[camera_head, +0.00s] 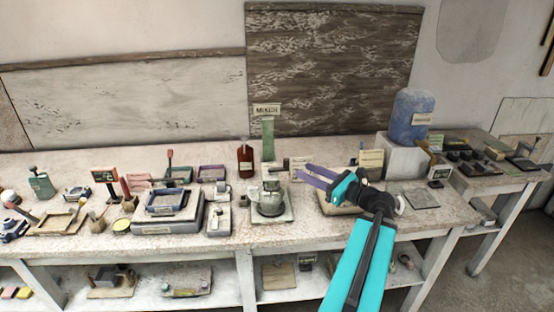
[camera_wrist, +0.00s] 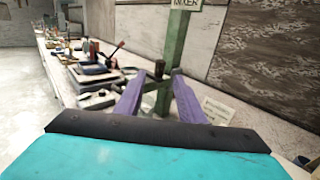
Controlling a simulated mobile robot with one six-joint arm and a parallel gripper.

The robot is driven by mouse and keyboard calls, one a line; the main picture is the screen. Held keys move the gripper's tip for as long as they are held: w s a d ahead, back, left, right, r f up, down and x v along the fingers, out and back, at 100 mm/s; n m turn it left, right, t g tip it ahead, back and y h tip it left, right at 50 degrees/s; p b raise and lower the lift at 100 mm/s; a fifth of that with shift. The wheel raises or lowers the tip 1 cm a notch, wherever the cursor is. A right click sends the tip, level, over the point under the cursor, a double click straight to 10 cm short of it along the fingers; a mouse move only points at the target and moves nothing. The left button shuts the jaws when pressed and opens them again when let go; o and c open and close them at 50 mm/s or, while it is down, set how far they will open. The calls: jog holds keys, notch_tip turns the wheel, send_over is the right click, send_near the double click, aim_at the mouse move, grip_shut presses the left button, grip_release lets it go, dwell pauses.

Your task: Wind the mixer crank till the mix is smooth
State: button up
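The mixer is a green upright post (camera_head: 267,142) with a MIXER sign (camera_head: 266,109) on top, behind a grey pot (camera_head: 268,203) on a square base. The post also shows in the wrist view (camera_wrist: 174,45). My gripper (camera_head: 302,172) is to the right of the post, above and right of the pot, pointing left. Its two purple fingers are spread. In the wrist view a dark knob (camera_wrist: 159,70), seemingly the crank handle, appears between the fingertips (camera_wrist: 158,77), with gaps on both sides. I cannot tell how far ahead it is. The mix inside the pot is not clearly visible.
A blue stacked tray unit (camera_head: 167,203) and many small items fill the bench to the left. A blue drum (camera_head: 411,115) on a pale block (camera_head: 402,156) stands at the back right. A card (camera_wrist: 217,110) is right of my fingers.

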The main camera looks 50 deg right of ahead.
jog(key=shift+w+a+p, duration=0.2)
jog(key=shift+w+p, duration=0.4)
jog(key=shift+w, duration=1.65)
jog(key=shift+w+a+p, duration=0.15)
jog(key=shift+w+p, duration=0.4)
jog(key=shift+w, duration=1.65)
jog(key=shift+w+a+p, duration=0.2)
jog(key=shift+w+p, duration=0.4)
jog(key=shift+w, duration=1.65)
grip_shut()
